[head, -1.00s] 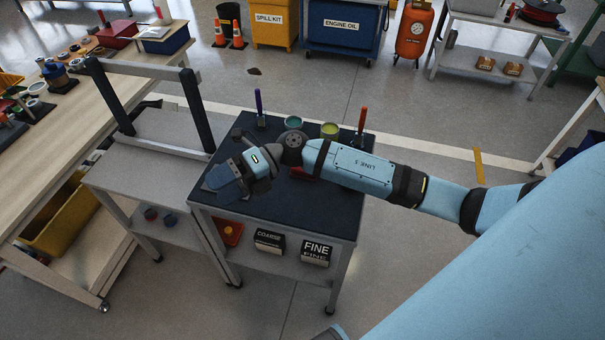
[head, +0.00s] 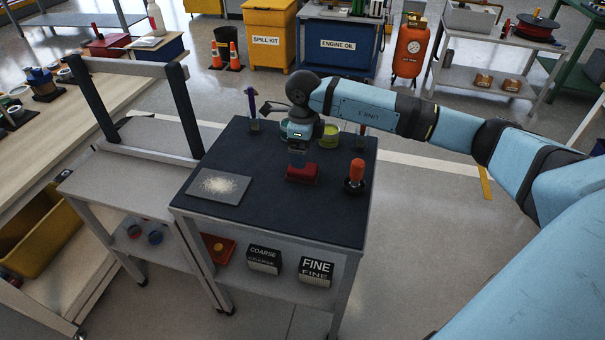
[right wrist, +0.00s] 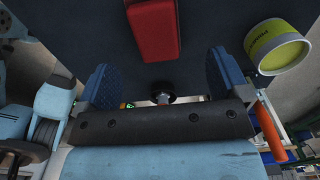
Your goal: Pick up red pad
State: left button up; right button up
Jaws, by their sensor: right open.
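The red pad (head: 302,173) lies on the dark top of the small cart (head: 290,220), near its middle. It also shows in the right wrist view (right wrist: 153,30), at the top, ahead of the jaws and roughly between them. My left gripper is not in view.
A grey plate with pale powder (head: 218,186) lies left of the pad. An orange-handled tool (head: 356,175) stands to the right. A yellow-green can (head: 330,135) and a purple-handled brush (head: 252,108) stand behind. A dark-posted frame (head: 185,110) rises left of the cart.

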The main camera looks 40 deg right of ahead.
jog(key=f, duration=0.3)
jog(key=f+b, duration=0.1)
jog(key=f, duration=0.3)
jog(key=shift+s+a, duration=0.1)
jog(key=shift+a, duration=0.1)
jog(key=shift+r, duration=0.1)
jog(key=c, duration=1)
jog(key=shift+r, duration=0.1)
notch_tip(320, 180, up, 20)
jog(key=p, duration=0.2)
